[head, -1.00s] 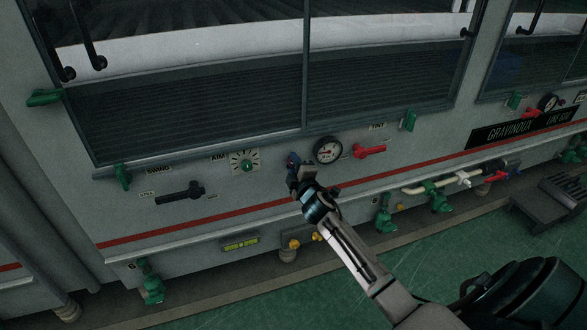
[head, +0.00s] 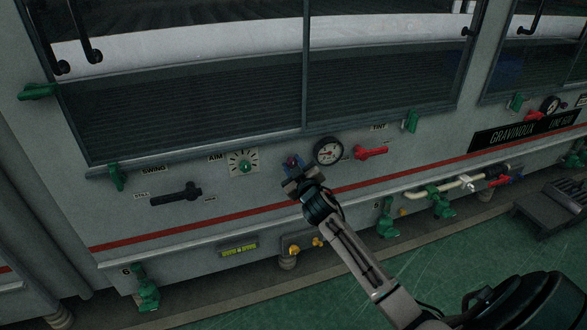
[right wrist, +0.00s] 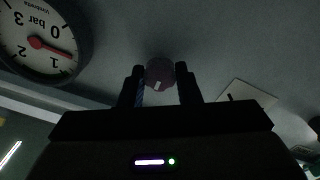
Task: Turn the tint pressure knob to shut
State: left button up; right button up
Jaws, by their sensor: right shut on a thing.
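The tint pressure knob (right wrist: 160,73) is a small dark reddish round knob with a pale mark on its face. In the right wrist view it sits between the two dark fingers of my right gripper (right wrist: 160,88), which is shut on it. In the head view the right gripper (head: 294,171) is at the panel, just left of the pressure gauge, and the knob (head: 292,161) is partly hidden by it. The round gauge (head: 328,152) also shows in the right wrist view (right wrist: 38,40), its red needle between 0 and 1. My left gripper is not in view.
A red lever (head: 370,152) under the TINT label is right of the gauge. The AIM dial (head: 243,162) and the black SWING lever (head: 176,193) are to the left. Green valves (head: 388,222) and pipes run along the panel's lower edge. Green floor (head: 420,262) lies in front.

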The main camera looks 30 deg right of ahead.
jog(key=shift+f+m, duration=0.1)
jog(key=shift+m, duration=0.4)
jog(key=o, duration=1)
jog(key=shift+s, duration=0.1)
jog(key=v, duration=1)
jog(key=shift+s+p, duration=0.35)
jog(key=shift+p, duration=0.05)
